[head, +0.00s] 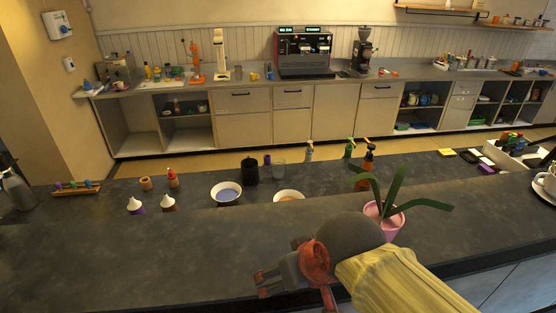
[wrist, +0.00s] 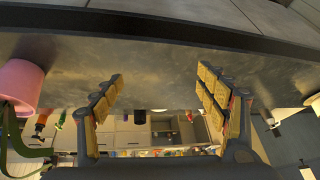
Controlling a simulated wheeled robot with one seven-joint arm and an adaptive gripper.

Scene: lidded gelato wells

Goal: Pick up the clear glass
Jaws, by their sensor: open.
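A clear glass (head: 278,171) stands upright on the dark counter, just right of a black canister (head: 250,171) and behind a small white bowl (head: 289,194). My gripper (head: 262,284) is over the near part of the counter, in front of the glass and well apart from it. In the wrist view my gripper (wrist: 160,76) is open, with its padded fingers spread and nothing between them. I cannot make out the glass in the wrist view.
A pink pot (head: 384,219) with a plant stands right of the glass, close to my arm; the pot shows in the wrist view (wrist: 20,84). A bowl with blue contents (head: 226,194) and spray bottles (head: 348,148) stand near the glass. The front left counter is clear.

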